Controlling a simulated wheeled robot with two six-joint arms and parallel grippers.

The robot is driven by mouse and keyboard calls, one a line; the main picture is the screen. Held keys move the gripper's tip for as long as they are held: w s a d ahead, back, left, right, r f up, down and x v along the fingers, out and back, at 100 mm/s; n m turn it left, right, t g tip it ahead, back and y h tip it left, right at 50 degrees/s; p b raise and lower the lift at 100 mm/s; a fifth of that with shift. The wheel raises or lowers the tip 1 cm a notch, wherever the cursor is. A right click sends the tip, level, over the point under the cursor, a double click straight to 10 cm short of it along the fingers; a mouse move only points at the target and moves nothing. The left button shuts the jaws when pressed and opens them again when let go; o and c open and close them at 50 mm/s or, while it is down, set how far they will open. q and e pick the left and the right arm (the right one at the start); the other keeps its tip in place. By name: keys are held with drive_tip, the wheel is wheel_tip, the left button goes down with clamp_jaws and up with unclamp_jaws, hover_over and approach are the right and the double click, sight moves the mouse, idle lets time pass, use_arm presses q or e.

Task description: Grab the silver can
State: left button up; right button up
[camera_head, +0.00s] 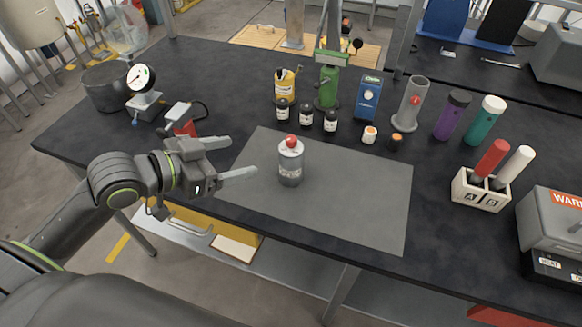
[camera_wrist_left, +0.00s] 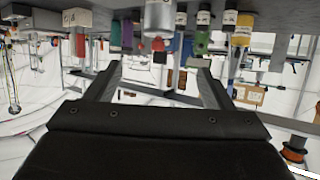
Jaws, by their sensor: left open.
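The silver can (camera_head: 290,165) stands upright on the grey mat (camera_head: 350,200), with a small red ball (camera_head: 292,141) on its top. My left gripper (camera_head: 238,158) is open and empty, to the left of the can, with its fingers pointing toward it and a gap between. The left wrist view is upside down. There the can (camera_wrist_left: 160,18) hangs at the top middle, beyond the fingertips of my left gripper (camera_wrist_left: 160,80). My right gripper is not in view.
Behind the can stand several small dark bottles (camera_head: 306,115), a yellow pot (camera_head: 286,86) and a blue box (camera_head: 369,98). A dial gauge (camera_head: 142,80) and a red-handled tool (camera_head: 184,122) sit at the left. A white A/B block (camera_head: 481,192) stands right. The mat's right side is clear.

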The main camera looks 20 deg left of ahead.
sight(289, 147)
use_arm(q)
drive_tip(key=shift+p+x, duration=0.4)
drive_tip(key=shift+x, duration=7.2)
drive_tip(key=shift+s+f, duration=0.1)
drive_tip(key=shift+f, duration=0.05)
drive_tip(key=shift+c, duration=0.2)
clamp_jaws()
